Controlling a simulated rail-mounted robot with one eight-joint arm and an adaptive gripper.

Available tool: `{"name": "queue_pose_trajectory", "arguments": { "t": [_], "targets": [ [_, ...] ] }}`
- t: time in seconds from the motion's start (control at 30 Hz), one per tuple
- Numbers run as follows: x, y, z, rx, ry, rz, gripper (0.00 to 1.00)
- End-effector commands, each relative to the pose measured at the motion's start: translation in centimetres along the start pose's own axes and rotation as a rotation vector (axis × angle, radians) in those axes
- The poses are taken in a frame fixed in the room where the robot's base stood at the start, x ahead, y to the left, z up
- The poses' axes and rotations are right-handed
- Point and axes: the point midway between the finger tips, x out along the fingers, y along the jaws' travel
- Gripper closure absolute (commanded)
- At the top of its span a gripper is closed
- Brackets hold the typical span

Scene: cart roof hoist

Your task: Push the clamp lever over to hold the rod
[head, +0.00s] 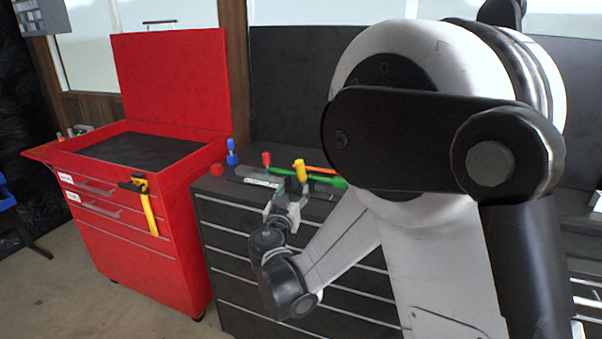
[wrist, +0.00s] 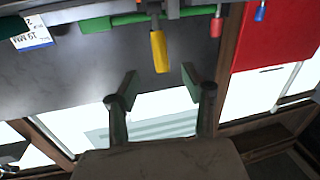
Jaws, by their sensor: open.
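The clamp's yellow lever (head: 300,171) stands roughly upright over the dark bench top in the head view. In the wrist view the yellow lever (wrist: 159,52) hangs down the picture from the clamp. A green rod (head: 331,181) lies at the clamp; it also shows on both sides of the lever in the wrist view (wrist: 110,22). Whether the rod is seated cannot be told. My gripper (head: 293,193) is just in front of the lever in the head view. In the wrist view the open gripper (wrist: 159,72) has its fingertips apart, with the lever's end appearing between them; contact is unclear.
A red-handled tool (head: 266,159) and a blue-handled tool (head: 231,152) stand left of the clamp. My arm hides the bench's right part.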

Motion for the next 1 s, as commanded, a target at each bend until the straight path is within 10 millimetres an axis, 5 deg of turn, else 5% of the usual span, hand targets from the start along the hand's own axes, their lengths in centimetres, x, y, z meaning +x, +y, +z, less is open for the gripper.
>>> {"name": "queue_pose_trajectory", "arguments": {
  "t": [0.6,1.0],
  "targets": [
    [10.7,0.1,0.0,0.0,-0.001,0.001,0.56],
    [12.4,0.1,0.0,0.0,-0.001,0.001,0.56]
  ]
}}
